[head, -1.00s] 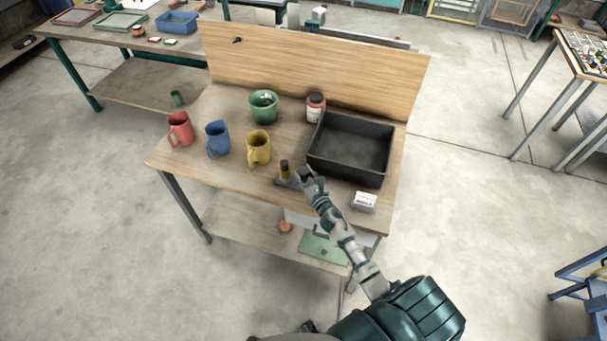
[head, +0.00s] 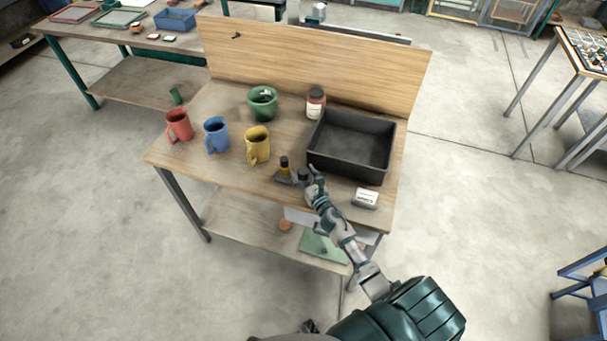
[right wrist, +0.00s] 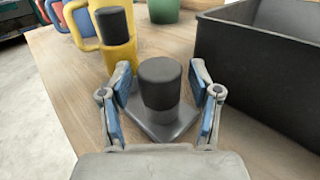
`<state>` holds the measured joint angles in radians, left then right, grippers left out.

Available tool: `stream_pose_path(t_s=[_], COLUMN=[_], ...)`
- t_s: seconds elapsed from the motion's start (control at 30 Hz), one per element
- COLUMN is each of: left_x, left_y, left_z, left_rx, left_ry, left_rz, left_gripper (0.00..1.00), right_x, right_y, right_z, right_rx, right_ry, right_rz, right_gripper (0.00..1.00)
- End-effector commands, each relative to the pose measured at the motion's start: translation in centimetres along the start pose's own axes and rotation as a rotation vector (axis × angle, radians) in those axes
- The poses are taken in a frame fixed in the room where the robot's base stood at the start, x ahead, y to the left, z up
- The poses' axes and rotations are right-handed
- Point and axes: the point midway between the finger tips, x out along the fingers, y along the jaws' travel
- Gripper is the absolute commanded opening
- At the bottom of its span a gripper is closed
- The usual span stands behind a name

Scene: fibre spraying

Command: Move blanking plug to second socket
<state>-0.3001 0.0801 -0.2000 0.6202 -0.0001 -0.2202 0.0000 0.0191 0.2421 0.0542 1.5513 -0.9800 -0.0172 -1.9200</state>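A dark blanking plug (right wrist: 160,84) stands upright on a grey two-socket base (right wrist: 168,128), at the end nearer my right gripper in the right wrist view. It also shows in the head view (head: 303,174). My right gripper (right wrist: 160,82) is open, with one blue-padded finger on each side of the plug and gaps between. In the head view the right gripper (head: 312,184) is at the table's front part. A second black-topped piece with a yellow body (head: 284,165) stands at the base's other end.
A black tray (head: 318,150) stands close behind and right of the gripper. A small white-topped box (head: 365,199) lies right.

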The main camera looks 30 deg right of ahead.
Motion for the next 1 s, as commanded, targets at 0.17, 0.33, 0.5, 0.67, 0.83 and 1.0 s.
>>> stream_pose_path(t_s=[0.17,0.33,0.5,0.67,0.83,1.0], left_x=[0.0,0.0,0.0,0.0,0.0,0.0], left_y=[0.0,-0.2,-0.1,0.0,0.0,0.0], left_z=[0.0,0.2,0.1,0.1,0.0,0.0], left_rx=[0.000,0.000,0.000,0.000,0.000,0.000], left_ry=[0.000,-0.002,0.000,0.000,0.000,0.000], left_rz=[0.000,-0.002,-0.001,-0.001,0.000,0.000], left_gripper=[0.40,0.40,0.40,0.40,0.40,0.40], right_x=[0.0,-0.3,-2.7,-6.4,-9.7,-11.5], right_y=[0.0,0.0,0.0,0.0,0.0,-0.1], right_z=[0.0,-0.1,-0.2,-0.2,-0.2,-0.2], right_rx=[0.000,0.000,0.000,0.001,0.002,0.001], right_ry=[0.000,0.001,0.003,0.003,0.003,0.002], right_rz=[0.000,0.000,0.000,0.000,-0.002,-0.001], right_gripper=[0.70,0.70,0.70,0.70,0.70,0.70])
